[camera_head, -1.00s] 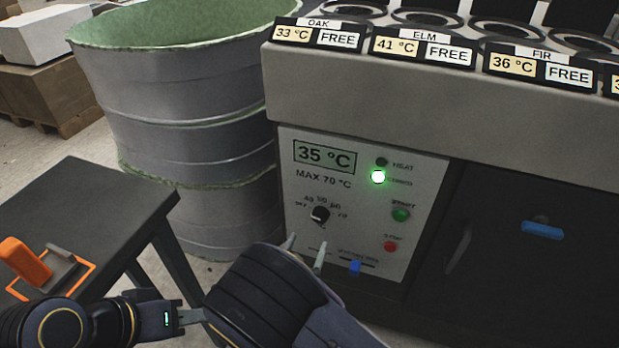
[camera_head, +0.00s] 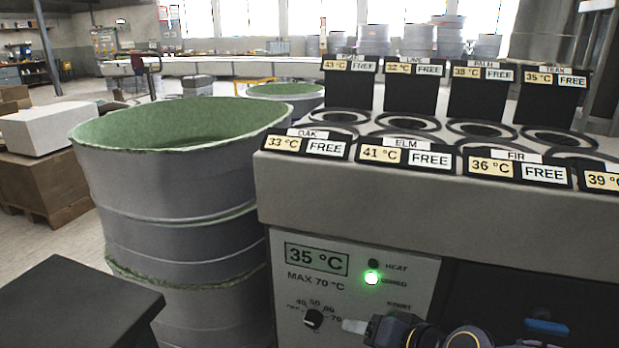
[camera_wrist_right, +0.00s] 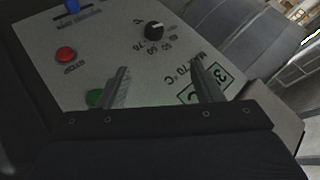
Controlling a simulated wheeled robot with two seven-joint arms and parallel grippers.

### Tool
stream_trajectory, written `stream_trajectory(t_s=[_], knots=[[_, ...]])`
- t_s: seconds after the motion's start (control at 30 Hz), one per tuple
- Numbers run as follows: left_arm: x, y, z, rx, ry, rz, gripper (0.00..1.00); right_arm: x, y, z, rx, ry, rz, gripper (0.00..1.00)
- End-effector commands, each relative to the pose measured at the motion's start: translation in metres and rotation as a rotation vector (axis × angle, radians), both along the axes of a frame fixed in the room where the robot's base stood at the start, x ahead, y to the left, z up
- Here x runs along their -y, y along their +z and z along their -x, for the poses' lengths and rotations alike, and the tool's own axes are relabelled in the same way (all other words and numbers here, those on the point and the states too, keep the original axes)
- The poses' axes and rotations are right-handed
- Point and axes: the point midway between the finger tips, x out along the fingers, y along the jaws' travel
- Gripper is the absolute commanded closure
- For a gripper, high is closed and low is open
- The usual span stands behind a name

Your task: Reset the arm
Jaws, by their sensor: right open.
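My right gripper (camera_head: 355,327) is at the bottom of the head view, in front of the control panel (camera_head: 290,300) and right of its black knob (camera_head: 313,319). In the right wrist view, its two fingers (camera_wrist_right: 160,68) stand apart with nothing between them. The panel (camera_wrist_right: 120,35) lies beyond them, with the knob (camera_wrist_right: 153,31), a red button (camera_wrist_right: 65,54) and a green button (camera_wrist_right: 95,97) partly behind a finger. The panel display (camera_head: 317,259) reads 35 °C and a green lamp (camera_head: 371,278) is lit. My left gripper is out of view.
A large grey drum with a green rim (camera_head: 180,190) stands left of the grey machine (camera_head: 420,210). A dark table (camera_head: 70,305) is at the lower left. Boxes on a pallet (camera_head: 45,180) stand behind. Several round wells top the machine, labelled FREE.

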Motion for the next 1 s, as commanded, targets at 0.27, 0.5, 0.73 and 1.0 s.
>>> stream_trajectory(t_s=[0.27, 0.5, 0.73, 1.0], knots=[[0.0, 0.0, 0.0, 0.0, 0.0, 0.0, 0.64, 0.062, 0.001, 0.096, -0.08, 0.08, 0.124, 0.4], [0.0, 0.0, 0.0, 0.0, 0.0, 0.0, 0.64, 0.095, -0.016, 0.156, -0.177, 0.07, 0.25, 0.4], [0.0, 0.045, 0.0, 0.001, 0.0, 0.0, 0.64, 0.102, 0.022, 0.17, -0.214, 0.067, 0.286, 0.4], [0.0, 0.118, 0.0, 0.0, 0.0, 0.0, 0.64, 0.101, 0.096, 0.17, -0.212, 0.068, 0.284, 0.4]])
